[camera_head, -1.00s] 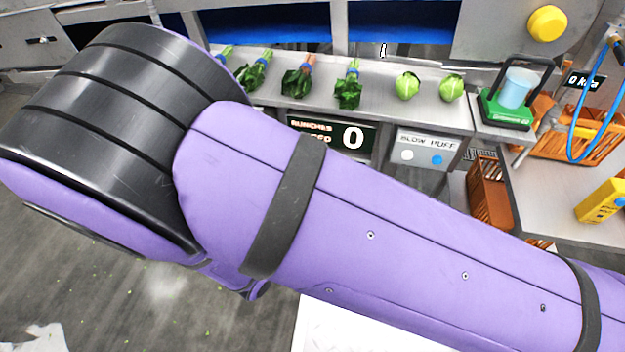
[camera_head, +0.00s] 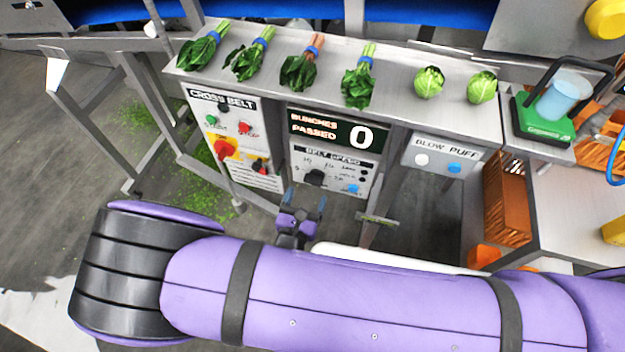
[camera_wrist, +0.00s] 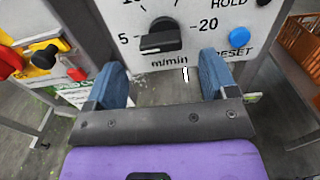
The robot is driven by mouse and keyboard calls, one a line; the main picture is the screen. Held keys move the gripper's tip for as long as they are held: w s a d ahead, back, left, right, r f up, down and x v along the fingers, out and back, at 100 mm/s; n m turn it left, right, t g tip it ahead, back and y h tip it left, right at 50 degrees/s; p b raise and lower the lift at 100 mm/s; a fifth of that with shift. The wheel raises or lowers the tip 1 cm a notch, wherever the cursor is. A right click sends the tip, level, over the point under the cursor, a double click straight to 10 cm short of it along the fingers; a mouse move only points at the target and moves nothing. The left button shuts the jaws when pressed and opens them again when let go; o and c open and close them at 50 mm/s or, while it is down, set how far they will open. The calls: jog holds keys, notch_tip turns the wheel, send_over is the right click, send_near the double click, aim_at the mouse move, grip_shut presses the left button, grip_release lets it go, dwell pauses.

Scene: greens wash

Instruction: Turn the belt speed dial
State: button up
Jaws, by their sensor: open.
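The belt speed dial (camera_wrist: 160,38) is a black knob on a white panel, with a scale marked 5 and 20 and the label m/min below it. In the head view the dial (camera_head: 315,178) sits low on the belt speed panel (camera_head: 335,163), under the bunches passed display (camera_head: 331,134) reading 0. My gripper (camera_head: 303,204) is just in front of and below the panel. In the wrist view my gripper (camera_wrist: 169,78) is open and empty, its blue fingers apart below the dial and not touching it. My arm covers the lower head view.
A blue reset button (camera_wrist: 239,38) is right of the dial. The cross belt panel (camera_head: 230,140) with a red-and-yellow switch (camera_head: 222,149) is to the left. Several greens bunches lie on the steel shelf (camera_head: 395,75) above.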

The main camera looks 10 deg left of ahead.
aim_at(312, 184)
jog(key=shift+w+d, duration=0.2)
jog(key=shift+w, duration=2.45)
jog(key=shift+c, duration=0.3)
jog(key=c, duration=0.9)
